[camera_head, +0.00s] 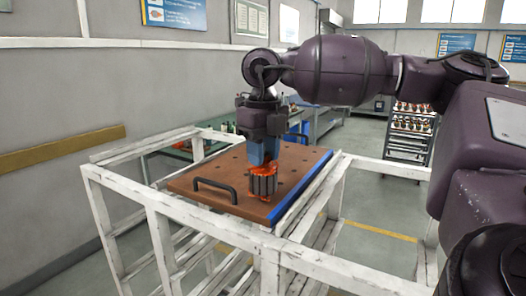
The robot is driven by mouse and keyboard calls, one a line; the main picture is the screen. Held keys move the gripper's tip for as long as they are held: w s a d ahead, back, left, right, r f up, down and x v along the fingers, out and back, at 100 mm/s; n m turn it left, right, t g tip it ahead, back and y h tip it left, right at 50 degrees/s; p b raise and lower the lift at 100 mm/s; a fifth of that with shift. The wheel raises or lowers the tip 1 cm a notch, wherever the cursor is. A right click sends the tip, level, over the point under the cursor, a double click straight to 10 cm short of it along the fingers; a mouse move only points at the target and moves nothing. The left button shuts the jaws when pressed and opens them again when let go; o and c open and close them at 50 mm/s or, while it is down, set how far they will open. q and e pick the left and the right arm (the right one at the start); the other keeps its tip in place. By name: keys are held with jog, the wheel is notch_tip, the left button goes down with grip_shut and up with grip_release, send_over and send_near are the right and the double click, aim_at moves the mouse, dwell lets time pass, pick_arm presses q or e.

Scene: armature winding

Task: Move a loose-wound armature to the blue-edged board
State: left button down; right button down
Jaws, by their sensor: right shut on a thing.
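The armature (262,186) has a dark ribbed core with orange-copper windings at its top and bottom. It is upright at the board, near its front right part; I cannot tell whether its base touches the surface. The brown board (215,178) has a blue edge (300,190) along its right side, a black handle at the front and several small holes. My right gripper (264,163) points down from above and is shut on the top of the armature. Its fingertips are partly hidden by the windings. My left gripper is not in view.
The board rests on a white slatted frame (150,212) with open bays. A rack (410,130) with several armatures stands behind at the right. Workbenches are at the back. A wall runs along the left. The board's left half is clear.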

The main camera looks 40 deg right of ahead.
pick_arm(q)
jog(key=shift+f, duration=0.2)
pick_arm(e)
jog(key=shift+f, duration=0.2)
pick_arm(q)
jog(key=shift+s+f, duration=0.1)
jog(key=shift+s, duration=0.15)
pick_arm(e)
jog(key=shift+f, duration=0.1)
jog(key=c, duration=0.7)
grip_release()
jog(key=shift+c, duration=0.2)
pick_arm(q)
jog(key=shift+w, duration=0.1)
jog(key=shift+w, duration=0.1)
pick_arm(e)
jog(key=shift+r, duration=0.2)
notch_tip(320, 180, up, 9)
jog(key=shift+r, duration=0.1)
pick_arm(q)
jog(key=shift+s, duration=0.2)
pick_arm(e)
jog(key=shift+r, duration=0.6)
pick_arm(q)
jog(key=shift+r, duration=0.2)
